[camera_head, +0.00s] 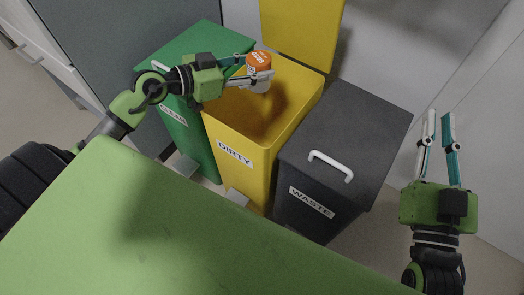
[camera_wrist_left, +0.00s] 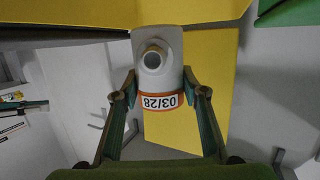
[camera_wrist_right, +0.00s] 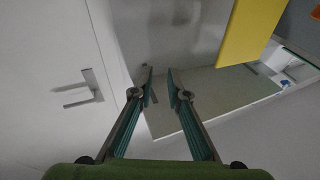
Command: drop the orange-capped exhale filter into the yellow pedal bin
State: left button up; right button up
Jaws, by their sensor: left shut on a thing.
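The exhale filter (camera_head: 259,60) has an orange cap with a white label and a pale body below it. My left gripper (camera_head: 260,68) is shut on it and holds it above the opening of the yellow pedal bin (camera_head: 262,155), marked DIRTY. The bin's lid (camera_head: 298,30) stands open at the back. In the left wrist view the filter (camera_wrist_left: 158,60) sits between the fingers, with its round port and a label reading 03/28 showing. My right gripper (camera_head: 439,115) is empty, its fingers a little apart, at the right; it also shows in the right wrist view (camera_wrist_right: 160,72).
A green bin (camera_head: 190,130) with its lid closed stands left of the yellow bin. A dark grey bin marked WASTE (camera_head: 345,130), lid closed with a white handle, stands right of it. A green surface (camera_head: 130,220) fills the foreground. Pedals (camera_head: 237,197) stick out at the front.

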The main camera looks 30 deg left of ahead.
pick_arm(q)
jog(key=shift+f+b, duration=0.25)
jog(key=shift+b, duration=0.05)
pick_arm(e)
jog(key=shift+s+a+r+t+y, duration=0.1)
jog(key=shift+s+r+t+y, duration=0.2)
jog(key=shift+r, duration=0.35)
jog(key=shift+s+a+r+t+y, duration=0.1)
jog(key=shift+r+t, duration=0.25)
jog(key=shift+r, duration=0.25)
jog(key=shift+s+a+r+t+y, duration=0.15)
jog(key=shift+r+t, duration=0.2)
jog(key=shift+r, duration=0.3)
jog(key=shift+d, duration=0.1)
pick_arm(q)
jog(key=o, duration=1.2)
jog(key=shift+s+a, duration=0.35)
jog(key=shift+s, duration=0.15)
jog(key=v, duration=1)
jog(key=shift+s+a+r, duration=0.15)
jog(key=shift+s+r, duration=0.15)
